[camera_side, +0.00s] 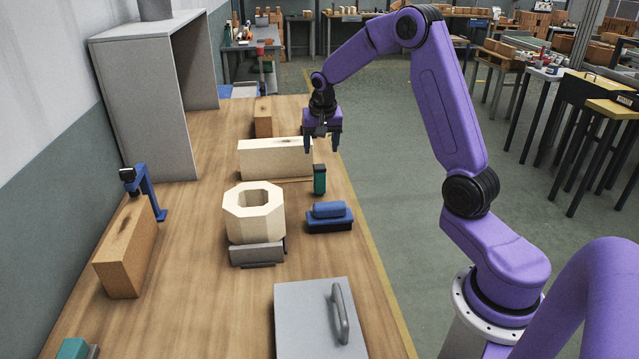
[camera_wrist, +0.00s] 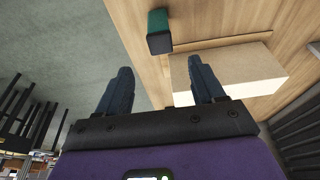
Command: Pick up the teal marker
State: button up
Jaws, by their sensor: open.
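In the wrist view the marker (camera_wrist: 159,33) shows at the top, beyond my fingertips. My gripper (camera_side: 321,146) is open and empty, its fingers pointing down. In the side view it appears above and beyond the marker, near the table's right edge. In the wrist view my gripper's two dark fingers (camera_wrist: 162,78) are spread apart, with nothing between them. The marker is apart from both fingers.
A pale wooden block (camera_side: 272,160) lies close to the marker and below my gripper. A blue-handled block (camera_side: 329,217) sits in front of the marker. An octagonal wooden ring (camera_side: 254,214) stands to the left. A grey plate with a handle (camera_side: 305,315) lies nearer the camera.

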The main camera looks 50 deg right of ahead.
aim_at(319, 167)
jog(key=x, duration=0.5)
jog(key=shift+f, duration=0.15)
jog(key=x, duration=0.4)
jog(key=shift+s+a, duration=0.2)
jog(key=shift+a, duration=0.1)
jog(key=shift+w+d+f, duration=0.15)
jog(key=shift+f, duration=0.5)
jog(key=c, duration=1.1)
